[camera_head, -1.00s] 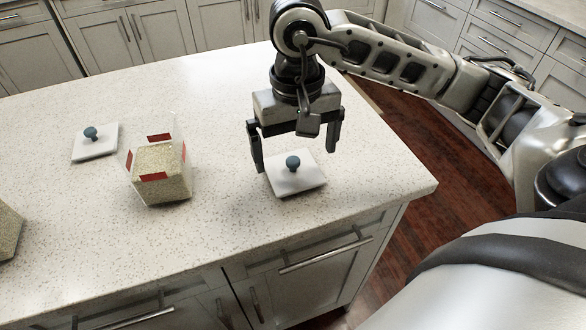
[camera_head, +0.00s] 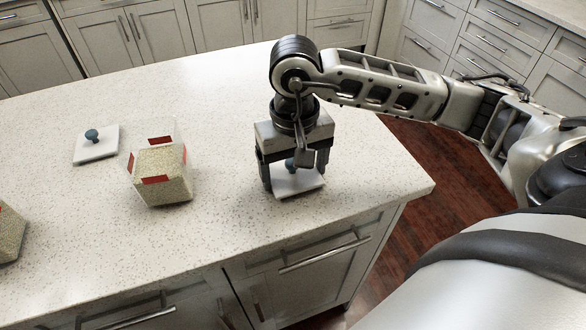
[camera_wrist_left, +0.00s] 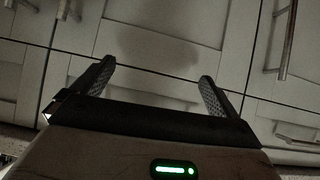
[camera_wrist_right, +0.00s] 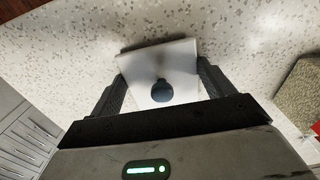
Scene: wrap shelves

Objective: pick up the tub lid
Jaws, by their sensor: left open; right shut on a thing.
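A white square tub lid with a blue-grey knob (camera_head: 298,187) lies near the right end of the counter. My right gripper (camera_head: 294,176) points down over it and is shut on it, one finger at each of two opposite sides. In the right wrist view the lid (camera_wrist_right: 160,62) sits between the fingers, its knob in the middle. I cannot tell any gap between lid and counter. My left gripper (camera_wrist_left: 156,76) is open and empty, facing cabinet doors.
A clear tub of grain with red marks (camera_head: 163,180) stands left of my right gripper. A second white lid with a blue-grey knob (camera_head: 97,147) lies farther left. Another grain-filled thing (camera_head: 8,232) is cut off at the left edge. The counter (camera_head: 225,110) is clear behind.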

